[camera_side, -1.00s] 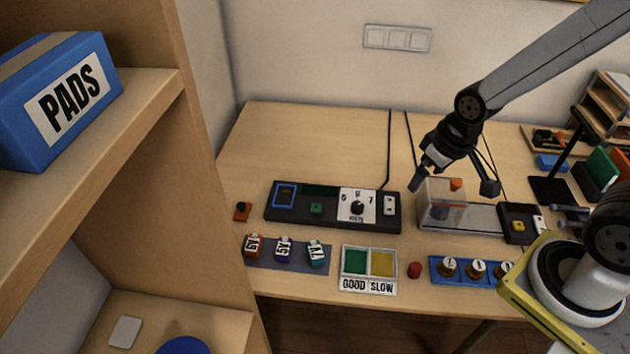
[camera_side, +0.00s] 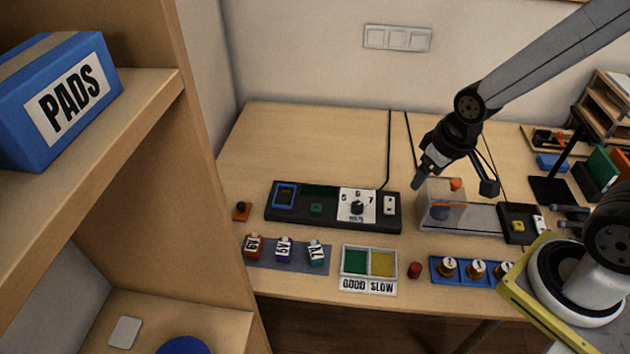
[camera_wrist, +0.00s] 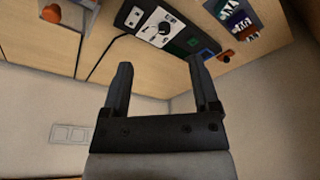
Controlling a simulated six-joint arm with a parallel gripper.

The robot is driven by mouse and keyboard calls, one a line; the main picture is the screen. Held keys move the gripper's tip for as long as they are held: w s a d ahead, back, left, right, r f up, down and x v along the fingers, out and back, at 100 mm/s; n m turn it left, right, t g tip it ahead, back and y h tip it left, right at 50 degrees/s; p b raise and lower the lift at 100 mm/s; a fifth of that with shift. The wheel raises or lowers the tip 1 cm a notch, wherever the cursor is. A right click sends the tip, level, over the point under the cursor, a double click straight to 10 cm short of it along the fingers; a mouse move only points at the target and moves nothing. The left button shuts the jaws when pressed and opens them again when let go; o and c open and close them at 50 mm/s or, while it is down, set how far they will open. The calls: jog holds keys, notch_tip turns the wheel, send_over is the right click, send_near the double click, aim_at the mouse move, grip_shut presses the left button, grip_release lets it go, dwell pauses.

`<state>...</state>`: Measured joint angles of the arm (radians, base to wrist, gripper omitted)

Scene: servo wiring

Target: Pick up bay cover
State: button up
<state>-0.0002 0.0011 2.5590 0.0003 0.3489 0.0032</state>
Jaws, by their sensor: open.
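The bay cover (camera_side: 432,208) is a clear box with an orange knob (camera_side: 456,184) on top. It stands on a grey base, with a dark round part showing inside it. My gripper (camera_side: 452,184) is open and empty, its two fingers spread just above the cover, with the orange knob between them in the side view. I cannot tell the exact depth between fingers and knob. In the wrist view my open gripper fingers (camera_wrist: 160,80) have nothing between them. An orange knob (camera_wrist: 51,13) shows at the top left of that view, apart from the fingers.
A black panel with a dial (camera_side: 334,206) lies left of the cover. A small black box with a yellow button (camera_side: 518,224) is to the right. The back left table is clear.

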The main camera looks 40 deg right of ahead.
jog(key=w+a+f+m+t, duration=0.1)
jog(key=w+a+f+m, duration=0.1)
jog(key=w+m, duration=0.35)
jog(key=w+a+f+m+t, duration=0.1)
jog(key=w+a+m+t, duration=0.15)
jog(key=w, duration=0.55)
jog(key=m+t+y, duration=0.2)
jog(key=m+t, duration=0.2)
jog(key=m, duration=1.2)
send_over(244, 208)
jog(key=s+d, duration=0.7)
notch_tip(244, 208, down, 12)
jog(key=a+f+m+t, duration=0.1)
jog(key=f+m, duration=0.1)
jog(key=m, duration=0.1)
jog(key=w+a+f+m, duration=0.1)
jog(key=a+f+m, duration=0.1)
jog(key=f+m, duration=0.1)
jog(key=a+f+m+t, duration=0.1)
jog(key=a+f+m, duration=0.1)
jog(key=shift+w+a+f+m+t, duration=0.15)
jog(key=shift+a+f+m+t, duration=0.1)
jog(key=shift+m+t, duration=0.15)
jog(key=shift+a+f+m+t, duration=0.25)
jog(key=shift+a+f+m, duration=0.1)
jog(key=shift+f+m, duration=0.3)
jog(key=shift+r, duration=0.1)
jog(key=shift+w, duration=0.1)
jog(key=shift+x, duration=1.15)
jog(key=shift+w, duration=0.15)
